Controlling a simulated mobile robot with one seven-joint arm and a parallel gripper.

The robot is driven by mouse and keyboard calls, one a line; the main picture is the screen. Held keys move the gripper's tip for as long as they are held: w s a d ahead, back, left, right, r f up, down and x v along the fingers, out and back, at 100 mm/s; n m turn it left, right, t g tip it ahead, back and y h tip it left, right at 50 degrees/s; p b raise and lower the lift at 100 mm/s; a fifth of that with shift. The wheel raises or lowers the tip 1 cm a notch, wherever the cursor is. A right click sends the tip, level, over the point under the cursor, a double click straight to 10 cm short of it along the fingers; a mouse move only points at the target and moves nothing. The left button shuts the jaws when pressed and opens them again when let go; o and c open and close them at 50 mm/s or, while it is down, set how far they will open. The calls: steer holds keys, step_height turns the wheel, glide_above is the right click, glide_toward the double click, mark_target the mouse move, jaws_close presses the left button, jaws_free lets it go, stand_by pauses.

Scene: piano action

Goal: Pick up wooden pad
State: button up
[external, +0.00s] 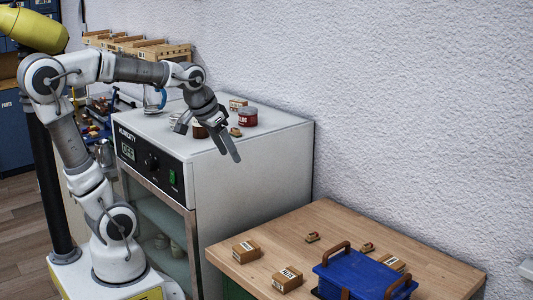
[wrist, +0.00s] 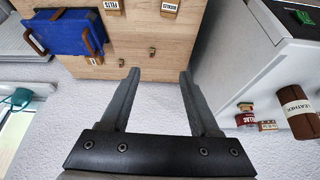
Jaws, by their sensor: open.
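Small brown wooden pieces, which may include the wooden pad, lie on the wooden table: one (external: 312,237) left of the blue case and another (external: 367,247) behind it. Two small pieces also show in the wrist view, one (wrist: 152,52) and one (wrist: 122,62). Another small brown piece (external: 235,132) sits on the cabinet top. I cannot tell which is the pad. My gripper (external: 231,154) is open and empty, above the front right side of the cabinet. Its spread fingers (wrist: 159,74) show in the wrist view, apart from the pieces.
The blue case (external: 365,274) with brown handles stands on the wooden table (external: 330,215), near small labelled boxes (external: 246,251). The white humidity cabinet (external: 250,170) is left of the table and carries a red tin (external: 248,117). A white wall runs behind. The table's back left is clear.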

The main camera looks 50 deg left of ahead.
steer(key=w+d+f+b, duration=0.1)
steer(key=w+f+b, duration=0.4)
steer(key=w+f, duration=0.55)
steer(key=m+b, duration=0.1)
steer(key=b, duration=0.3)
glide_toward(311, 234)
steer(key=shift+g, duration=0.3)
steer(key=w+f, duration=0.2)
steer(key=f, duration=0.1)
steer(key=shift+w+a+f+b, duration=0.1)
steer(key=shift+w+a+b, duration=0.1)
steer(key=shift+a+b, duration=0.2)
steer(key=x, duration=0.2)
steer(key=d+x, duration=0.1)
steer(key=x, duration=0.1)
steer(key=shift+s+f, duration=0.2)
steer(key=shift+w+f, duration=0.2)
steer(key=shift+f, duration=0.15)
jaws_close()
